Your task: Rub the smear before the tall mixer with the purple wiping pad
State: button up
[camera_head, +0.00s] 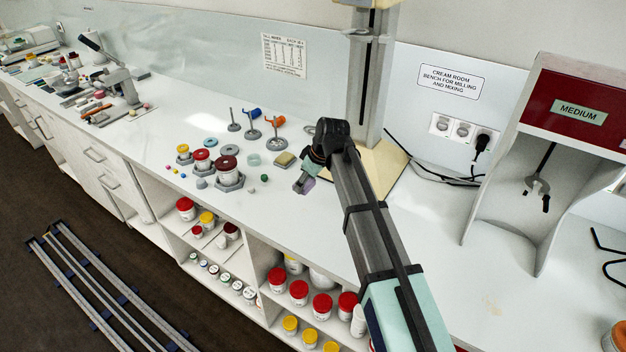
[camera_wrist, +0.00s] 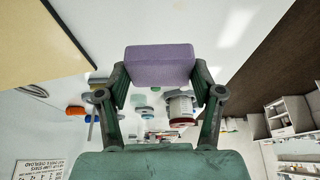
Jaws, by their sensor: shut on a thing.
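The purple wiping pad (camera_wrist: 160,62) is a block between the two fingers of my gripper (camera_wrist: 160,82), which is shut on it. In the head view my gripper (camera_head: 303,184) and a bit of the pad (camera_head: 309,183) are over the bench, left of a tall grey column (camera_head: 373,95) on a tan base, which may be the tall mixer. A faint tan smear (camera_head: 494,308) shows on the white bench at the right, in front of the red-panelled machine marked MEDIUM (camera_head: 579,110). The pad's underside is hidden.
Black cables (camera_head: 440,177) lie behind, right of the column. An orange-topped jar (camera_head: 615,337) is at the lower right. The bench between column and red machine is mostly clear.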

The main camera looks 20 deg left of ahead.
aim_at(303, 202)
notch_tip(303, 202, down, 7)
jog(key=b, duration=0.3)
jog(key=shift+r, duration=0.15)
jog(key=shift+s+a, duration=0.25)
jog(key=shift+s, duration=0.75)
jog(key=shift+s+a, duration=0.25)
jog(key=shift+s, duration=0.75)
jog(key=shift+c, duration=0.4)
jog(key=shift+w, duration=0.3)
jog(key=shift+w+d, duration=0.3)
jog(key=shift+w, duration=0.6)
jog(key=shift+w+d, duration=0.25)
jog(key=shift+w, duration=0.6)
jog(key=shift+r+p, duration=1.9)
jog(key=shift+r, duration=1.95)
